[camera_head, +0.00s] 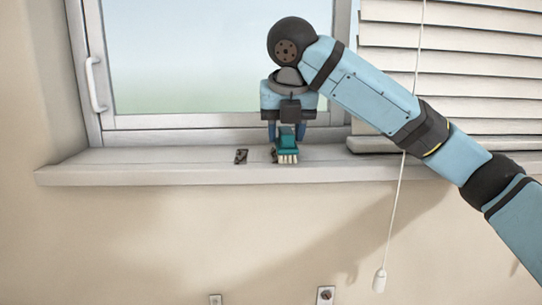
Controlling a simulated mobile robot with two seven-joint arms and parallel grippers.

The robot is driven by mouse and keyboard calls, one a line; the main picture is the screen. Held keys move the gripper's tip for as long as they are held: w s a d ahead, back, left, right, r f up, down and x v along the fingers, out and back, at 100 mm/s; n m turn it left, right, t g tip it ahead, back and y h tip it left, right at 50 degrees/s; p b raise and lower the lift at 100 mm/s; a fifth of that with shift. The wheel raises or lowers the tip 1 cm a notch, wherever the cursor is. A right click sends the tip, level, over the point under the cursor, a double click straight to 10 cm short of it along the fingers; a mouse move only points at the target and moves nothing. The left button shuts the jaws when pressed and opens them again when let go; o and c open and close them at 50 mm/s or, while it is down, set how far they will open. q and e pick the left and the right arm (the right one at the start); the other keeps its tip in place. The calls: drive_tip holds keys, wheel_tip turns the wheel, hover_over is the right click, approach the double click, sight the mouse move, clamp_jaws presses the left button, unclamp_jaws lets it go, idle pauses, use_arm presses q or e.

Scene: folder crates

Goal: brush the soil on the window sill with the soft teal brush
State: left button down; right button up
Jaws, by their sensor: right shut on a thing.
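My right gripper (287,132) comes down from above over the window sill (110,166). It is shut on the teal brush (287,143), whose pale bristles (287,158) point down at the sill. The bristles are at or very near the sill surface; I cannot tell whether they touch. A small dark patch of soil (241,156) lies on the sill to the left of the brush. Another dark bit (274,155) shows at the brush's left edge, partly hidden by it. My left gripper is not in view.
The window frame (180,121) with a white handle (95,84) stands behind the sill. Blinds (450,65) hang at the right, and their pull cord (393,215) hangs before the wall behind my right arm. The sill's left part is clear.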

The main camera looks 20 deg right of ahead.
drive_tip(key=shift+w+a, duration=0.25)
drive_tip(key=shift+a, duration=0.85)
drive_tip(key=shift+w+a, duration=0.2)
drive_tip(key=shift+a, duration=0.9)
drive_tip(key=shift+w+a, duration=0.25)
drive_tip(key=shift+a, duration=0.85)
drive_tip(key=shift+w+a, duration=0.2)
drive_tip(key=shift+a, duration=0.85)
drive_tip(key=shift+w+a, duration=0.1)
drive_tip(key=shift+a, duration=0.5)
drive_tip(key=shift+r, duration=0.75)
drive_tip(key=shift+d, duration=0.1)
